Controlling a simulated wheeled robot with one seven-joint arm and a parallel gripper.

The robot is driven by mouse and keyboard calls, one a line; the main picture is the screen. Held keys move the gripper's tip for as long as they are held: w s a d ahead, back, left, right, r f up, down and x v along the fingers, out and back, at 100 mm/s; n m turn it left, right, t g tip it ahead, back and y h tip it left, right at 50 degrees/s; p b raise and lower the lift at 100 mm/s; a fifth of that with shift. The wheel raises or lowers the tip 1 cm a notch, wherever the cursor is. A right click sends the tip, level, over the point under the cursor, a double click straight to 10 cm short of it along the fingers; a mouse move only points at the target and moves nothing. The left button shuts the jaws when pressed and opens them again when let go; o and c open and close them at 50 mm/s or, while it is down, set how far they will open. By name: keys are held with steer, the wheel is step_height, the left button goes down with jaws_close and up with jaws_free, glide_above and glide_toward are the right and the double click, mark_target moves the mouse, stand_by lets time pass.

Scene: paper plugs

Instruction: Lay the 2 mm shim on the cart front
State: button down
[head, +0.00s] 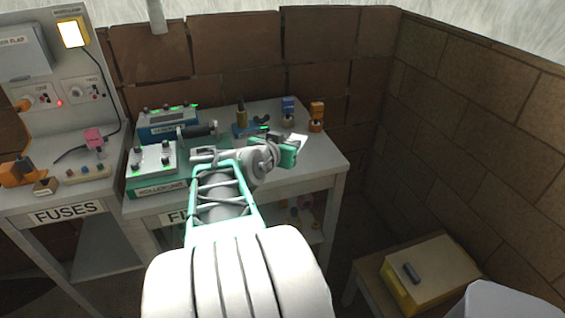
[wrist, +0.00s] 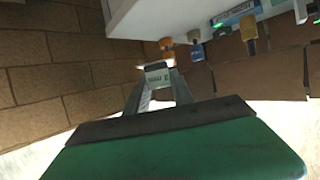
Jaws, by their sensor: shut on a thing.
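My gripper (head: 290,150) is over the right part of the middle bench, shut on a small pale plate, the shim (head: 300,139). In the wrist view my gripper (wrist: 157,85) shows its two fingers on either side of the shim (wrist: 157,77), which has a pale label that seems to read "2 mm", upside down. The shim is clear of the bench top, as far as I can see. I cannot tell which surface is the cart front. No part is clearly marked as a cart.
The middle bench (head: 325,163) carries a roller unit (head: 153,165), a teal device (head: 168,122) and orange (head: 316,117) and blue (head: 288,108) pieces at the back. A "FUSES" bench (head: 66,212) stands left. Brick walls close the back and right.

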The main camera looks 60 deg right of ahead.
steer(key=shift+s+d+g, duration=0.15)
steer(key=shift+s+d, duration=0.1)
steer(key=shift+s, duration=0.3)
steer(key=shift+s+d+g, duration=0.15)
steer(key=shift+s+d, duration=0.05)
steer(key=shift+s, duration=0.35)
steer(key=shift+m, duration=0.3)
steer(key=w+d+f, duration=0.1)
steer(key=d, duration=0.1)
steer(key=w+d+f, duration=0.1)
steer(key=w+d, duration=0.1)
steer(key=w+d+f+p, duration=0.1)
steer(key=w+d+f, duration=0.1)
steer(key=d, duration=0.1)
steer(key=shift+d, duration=0.1)
steer(key=w+d+f, duration=0.1)
steer(key=f, duration=0.1)
steer(key=w+d+f, duration=0.2)
steer(key=f, duration=0.1)
steer(key=shift+d+f, duration=0.3)
step_height(320, 180, down, 3)
steer(key=shift+w+d+r+p, duration=0.1)
steer(key=shift+w+p, duration=0.05)
steer(key=shift+p, duration=0.2)
steer(key=shift+f, duration=0.3)
steer(key=shift+f+b, duration=0.3)
steer(key=shift+b, duration=0.1)
steer(key=c, duration=1.1)
jaws_free()
steer(key=shift+r, duration=0.1)
